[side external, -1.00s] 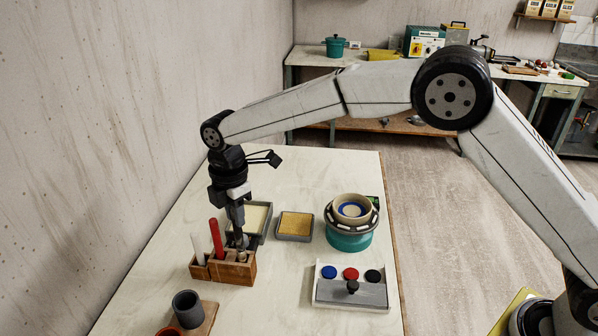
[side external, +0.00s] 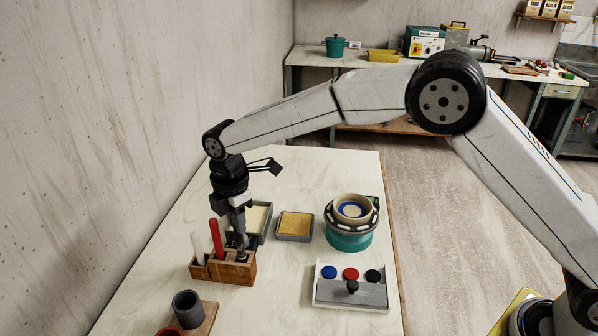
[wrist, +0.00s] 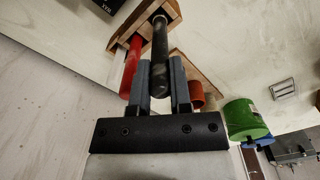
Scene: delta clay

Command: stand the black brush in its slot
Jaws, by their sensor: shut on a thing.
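The black brush (wrist: 159,55) shows in the wrist view as a dark rod between the two fingers of my gripper (wrist: 161,70). My gripper is shut on it. In the side view my gripper (side external: 239,238) points down over the right part of the wooden brush holder (side external: 236,274), and the fingers hide most of the brush. The brush's lower end is at the holder's top; I cannot tell how deep it sits in its slot. A red brush (side external: 216,238) and a white brush (side external: 197,247) stand in the holder to the left.
Behind the holder are a grey tray (side external: 265,235) and a yellow sponge tray (side external: 294,226). A teal wheel (side external: 349,239) carries a bowl. A palette (side external: 350,291) with colour pots is at right. A grey cup (side external: 187,308) stands in front.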

